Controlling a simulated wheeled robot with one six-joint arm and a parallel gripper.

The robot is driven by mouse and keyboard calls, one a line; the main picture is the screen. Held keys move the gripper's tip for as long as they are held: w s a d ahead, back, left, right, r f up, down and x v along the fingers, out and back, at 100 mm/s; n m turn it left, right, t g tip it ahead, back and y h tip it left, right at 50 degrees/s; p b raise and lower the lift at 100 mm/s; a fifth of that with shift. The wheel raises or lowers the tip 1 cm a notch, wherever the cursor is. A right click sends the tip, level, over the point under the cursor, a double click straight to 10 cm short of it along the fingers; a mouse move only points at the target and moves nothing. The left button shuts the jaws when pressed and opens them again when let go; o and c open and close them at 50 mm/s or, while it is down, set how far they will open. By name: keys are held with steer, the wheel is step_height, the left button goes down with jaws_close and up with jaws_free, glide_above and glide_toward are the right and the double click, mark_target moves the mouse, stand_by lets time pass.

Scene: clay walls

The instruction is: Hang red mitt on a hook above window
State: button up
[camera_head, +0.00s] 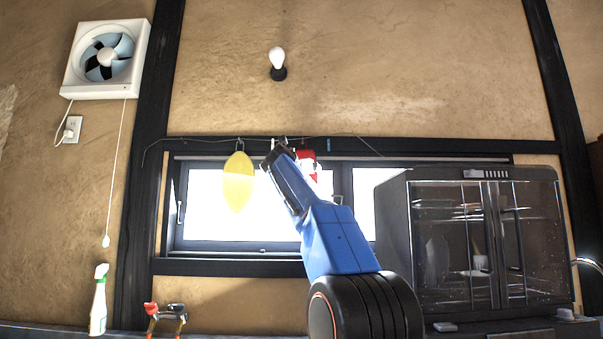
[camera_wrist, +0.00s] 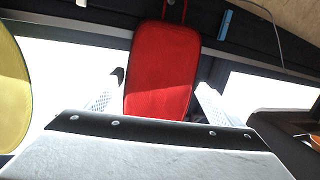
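The red mitt (camera_wrist: 162,68) hangs upright in the wrist view, with a red loop at its top running out of the frame. In the head view a small part of the mitt (camera_head: 306,154) shows just right of my gripper (camera_head: 287,150), below the dark beam above the window. The mitt's lower end meets the gripper body in the picture. The hook holding the loop is not clearly visible.
A yellow mitt-like item (camera_head: 238,182) hangs left of my gripper, from a hook on the beam. A dark glass-fronted cabinet (camera_head: 487,240) stands right of my arm. A bulb (camera_head: 278,63) sits on the wall above. A spray bottle (camera_head: 99,300) stands lower left.

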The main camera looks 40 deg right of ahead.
steer(key=shift+o, duration=0.5)
steer(key=shift+s+a, duration=0.1)
steer(key=v, duration=1.7)
steer(key=shift+s, duration=0.1)
